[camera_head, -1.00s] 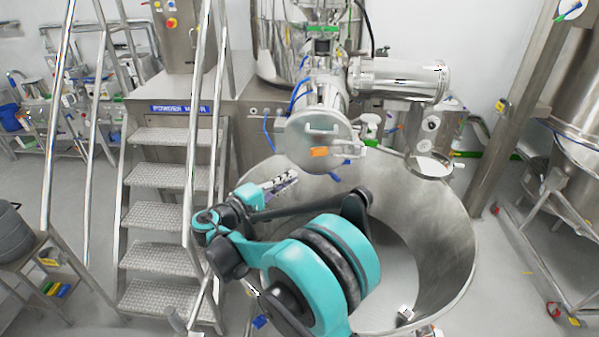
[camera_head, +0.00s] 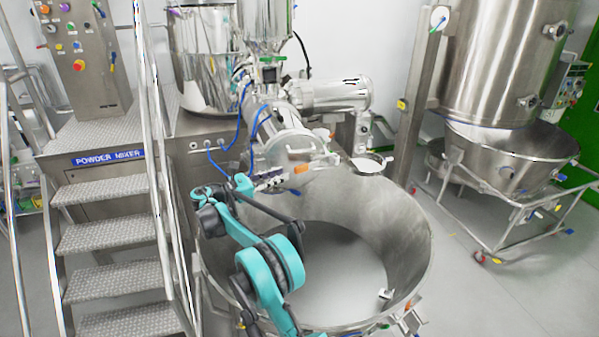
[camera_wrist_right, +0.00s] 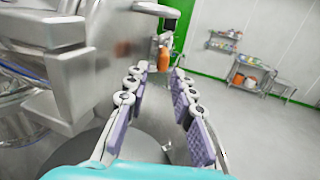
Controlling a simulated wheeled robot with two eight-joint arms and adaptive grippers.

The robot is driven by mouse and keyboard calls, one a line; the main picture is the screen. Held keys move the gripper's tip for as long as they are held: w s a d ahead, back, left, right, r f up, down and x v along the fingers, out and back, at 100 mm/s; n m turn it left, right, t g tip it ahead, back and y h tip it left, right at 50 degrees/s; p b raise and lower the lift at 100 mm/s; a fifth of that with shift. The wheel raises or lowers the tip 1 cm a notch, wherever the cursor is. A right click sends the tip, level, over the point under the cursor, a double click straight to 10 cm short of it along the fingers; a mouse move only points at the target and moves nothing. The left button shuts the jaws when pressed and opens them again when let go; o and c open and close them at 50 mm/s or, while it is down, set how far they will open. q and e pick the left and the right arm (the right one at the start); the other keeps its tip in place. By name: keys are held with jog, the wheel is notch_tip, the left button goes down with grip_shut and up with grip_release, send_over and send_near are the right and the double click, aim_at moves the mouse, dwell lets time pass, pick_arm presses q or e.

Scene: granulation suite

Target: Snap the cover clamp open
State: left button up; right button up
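The round steel cover (camera_head: 290,146) closes the end of the mixer's outlet, above the large steel bowl. Its clamp has an orange handle (camera_head: 301,169) at the cover's lower right edge. My right gripper (camera_head: 284,178) is beside the lower left of the cover, pointing right toward the handle. In the right wrist view my right gripper (camera_wrist_right: 161,74) has its purple-padded fingers apart with nothing held. The orange handle (camera_wrist_right: 164,60) appears at the fingertips, in line with the gap; I cannot tell whether they touch. My left gripper is out of view.
The large open steel bowl (camera_head: 405,240) is below my arm. Metal steps (camera_head: 105,234) and a handrail stand at the left. A steel cylinder (camera_head: 330,95) juts right above the cover. A wheeled vessel (camera_head: 505,150) stands at the right with clear floor before it.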

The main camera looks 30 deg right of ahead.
aim_at(302, 172)
jog(key=d, duration=0.4)
jog(key=d+p, duration=0.1)
jog(key=d, duration=0.3)
jog(key=shift+s+d, duration=0.2)
jog(key=shift+d, duration=0.05)
jog(key=shift+d+f, duration=0.1)
jog(key=shift+d, duration=0.35)
jog(key=shift+a, duration=0.1)
grip_shut()
